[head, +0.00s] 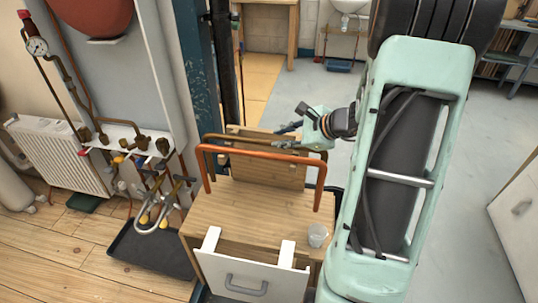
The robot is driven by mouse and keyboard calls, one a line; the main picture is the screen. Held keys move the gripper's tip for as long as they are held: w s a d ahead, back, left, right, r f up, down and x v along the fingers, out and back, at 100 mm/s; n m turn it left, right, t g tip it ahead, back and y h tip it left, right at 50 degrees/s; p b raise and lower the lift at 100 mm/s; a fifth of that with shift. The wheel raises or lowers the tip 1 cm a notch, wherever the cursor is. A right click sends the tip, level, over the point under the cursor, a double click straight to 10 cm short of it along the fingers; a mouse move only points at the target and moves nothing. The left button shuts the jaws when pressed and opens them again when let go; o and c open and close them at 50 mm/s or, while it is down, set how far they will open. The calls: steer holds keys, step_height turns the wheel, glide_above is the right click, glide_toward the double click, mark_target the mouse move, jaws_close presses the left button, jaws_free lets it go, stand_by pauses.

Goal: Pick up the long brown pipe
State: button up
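The long brown pipe (235,139) is a thin, bent tube at the back of a wooden cabinet top, behind a thicker orange pipe (260,154). Its right part runs towards my gripper (282,137) and is partly hidden there. My gripper comes in from the right, its dark fingers at or just above the brown pipe. The fingers are small and overlap the pipe in this view, so I cannot tell whether they touch it or are closed on it.
The wooden cabinet (240,212) has a white-fronted drawer (250,278) and a clear glass (317,235) on its right front corner. A dark tray (150,250) lies on the floor to the left, below wall piping and a radiator (62,155). Grey floor is clear behind.

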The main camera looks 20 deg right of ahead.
mark_target(264, 141)
steer(key=b+x, duration=0.1)
steer(key=x, duration=0.5)
steer(key=shift+d, duration=0.2)
steer(key=x, duration=0.5)
steer(key=shift+d, duration=0.2)
steer(key=shift+c, duration=0.5)
jaws_close()
